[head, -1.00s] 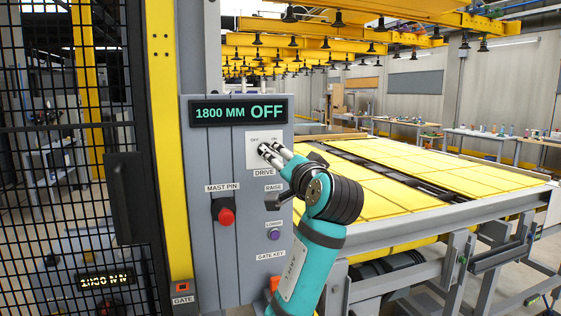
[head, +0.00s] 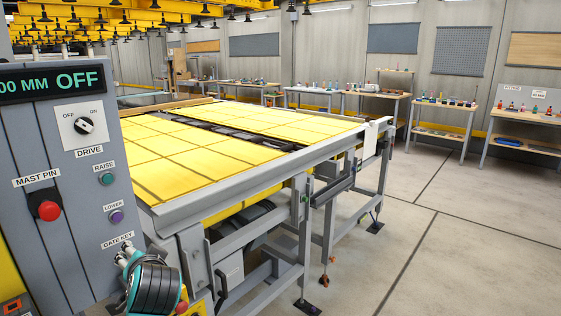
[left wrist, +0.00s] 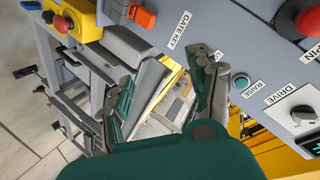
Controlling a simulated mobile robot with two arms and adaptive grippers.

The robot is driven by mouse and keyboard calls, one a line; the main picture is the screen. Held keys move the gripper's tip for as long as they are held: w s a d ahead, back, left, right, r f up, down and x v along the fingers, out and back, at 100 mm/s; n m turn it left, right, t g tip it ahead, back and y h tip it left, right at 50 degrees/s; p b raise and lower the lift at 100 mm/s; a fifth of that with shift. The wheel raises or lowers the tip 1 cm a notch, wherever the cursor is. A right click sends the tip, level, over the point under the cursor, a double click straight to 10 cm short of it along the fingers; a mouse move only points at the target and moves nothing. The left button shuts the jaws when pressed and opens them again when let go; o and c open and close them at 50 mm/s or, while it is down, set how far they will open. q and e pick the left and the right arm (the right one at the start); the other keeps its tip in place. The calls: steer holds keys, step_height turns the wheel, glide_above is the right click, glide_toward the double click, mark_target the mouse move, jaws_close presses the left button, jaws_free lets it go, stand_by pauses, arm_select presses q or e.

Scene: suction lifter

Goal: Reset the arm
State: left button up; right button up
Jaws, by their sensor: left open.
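My left gripper (head: 127,256) is at the lower left of the head view, low beside the grey control panel (head: 60,175), near the GATE KEY label. In the left wrist view its two fingers (left wrist: 165,85) are spread with nothing between them. The black drive knob (head: 84,126) on its white plate is free of the gripper; it also shows in the left wrist view (left wrist: 303,115). The panel display (head: 50,83) reads OFF, its left end cut off. My right gripper is in neither view.
The panel carries a red mast pin knob (head: 48,208), a teal raise button (head: 106,179) and a purple lower button (head: 116,216). An orange gate key part (left wrist: 140,15) is near the fingers. A yellow-topped table (head: 180,180) stands right of the panel. Open floor (head: 450,240) lies beyond.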

arm_select(q)
steer(key=s+d+f+g+h, duration=0.2)
steer(key=s+f, duration=0.6)
steer(key=f, duration=0.2)
steer(key=s+d+f+g+h, duration=0.1)
steer(key=s+d+f+h, duration=0.2)
steer(key=s+f, duration=0.6)
steer(key=s+d+f+g+h, duration=0.2)
steer(key=s+f, duration=0.2)
steer(key=s, duration=0.4)
steer(key=s+d+f+g+h, duration=0.1)
steer(key=s+d+f+g, duration=0.2)
steer(key=s, duration=0.5)
step_height(320, 180, down, 27)
steer(key=s, duration=0.2)
steer(key=s+a+f+g, duration=0.1)
steer(key=s+a+f, duration=0.2)
steer(key=s+f, duration=1.2)
steer(key=shift+s+a+f+m+g, duration=0.15)
steer(key=shift+s+f+m+g, duration=0.15)
steer(key=shift+s+f+m, duration=0.15)
